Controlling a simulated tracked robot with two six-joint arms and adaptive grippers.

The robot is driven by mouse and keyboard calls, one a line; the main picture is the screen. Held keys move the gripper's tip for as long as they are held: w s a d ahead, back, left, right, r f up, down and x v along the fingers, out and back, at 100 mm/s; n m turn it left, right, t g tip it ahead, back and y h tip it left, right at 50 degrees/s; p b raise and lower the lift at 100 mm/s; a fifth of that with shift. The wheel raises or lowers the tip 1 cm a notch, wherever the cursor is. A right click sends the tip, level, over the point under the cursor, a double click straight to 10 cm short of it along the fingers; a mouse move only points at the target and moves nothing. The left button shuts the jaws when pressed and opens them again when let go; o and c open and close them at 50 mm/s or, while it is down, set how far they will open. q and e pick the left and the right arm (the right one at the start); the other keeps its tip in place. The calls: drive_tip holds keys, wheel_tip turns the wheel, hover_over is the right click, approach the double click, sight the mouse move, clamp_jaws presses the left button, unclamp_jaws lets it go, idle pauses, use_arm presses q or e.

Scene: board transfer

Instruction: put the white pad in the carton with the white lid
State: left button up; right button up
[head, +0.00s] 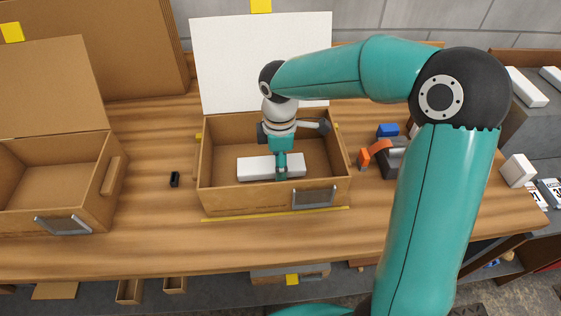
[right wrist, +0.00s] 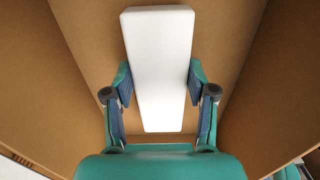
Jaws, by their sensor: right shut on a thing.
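The white pad (head: 256,168) is a flat white block inside the carton with the white lid (head: 275,204). The white lid (head: 225,60) stands open at the carton's back. My right gripper (head: 282,172) reaches down into the carton and is shut on the pad across its narrow width. In the right wrist view the pad (right wrist: 158,70) lies lengthwise between the two fingers (right wrist: 160,105), with brown carton walls around it. I cannot tell whether the pad touches the carton floor. My left gripper is not in view.
An open carton with a brown lid (head: 50,85) stands at the left. A small black object (head: 174,179) lies on the wooden table (head: 155,215) between the cartons. Orange, grey and blue items (head: 388,130) stand right of the white-lidded carton. White boxes (head: 518,170) lie farther right.

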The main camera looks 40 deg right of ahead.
drive_tip(key=shift+f, duration=0.35)
drive_tip(key=shift+f, duration=0.15)
drive_tip(key=o, duration=0.9)
wheel_tip(320, 180, up, 12)
drive_tip(key=shift+s+r+p, duration=0.1)
drive_tip(key=shift+r+p, duration=0.1)
drive_tip(key=shift+p, duration=0.2)
